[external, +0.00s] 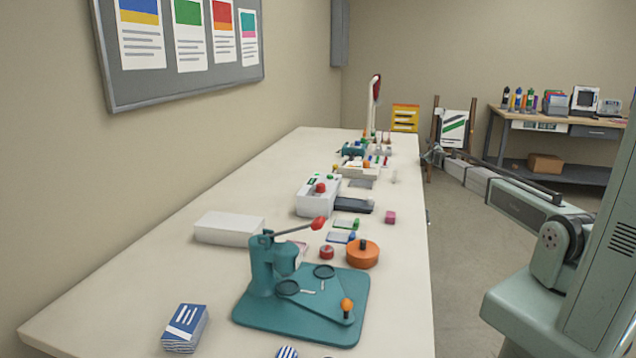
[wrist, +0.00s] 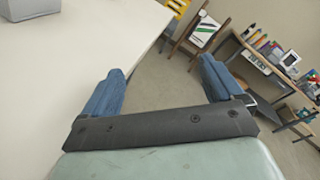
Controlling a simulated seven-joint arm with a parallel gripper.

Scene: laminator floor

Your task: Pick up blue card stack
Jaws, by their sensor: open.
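The blue card stack (external: 185,328) sits near the front left end of the white table in the external view. It is a short block with a blue top bearing white marks and pale sides. My gripper (external: 432,154) is far from it, beyond the table's right edge towards the back, small in the external view. In the wrist view my gripper (wrist: 165,88) shows two blue fingers spread wide, with nothing between them but floor. The card stack is not in the wrist view.
A teal press (external: 300,298) with a red-tipped lever stands just right of the card stack. An orange round tin (external: 362,254), a white box (external: 229,228) and a grey machine (external: 318,196) stand farther back.

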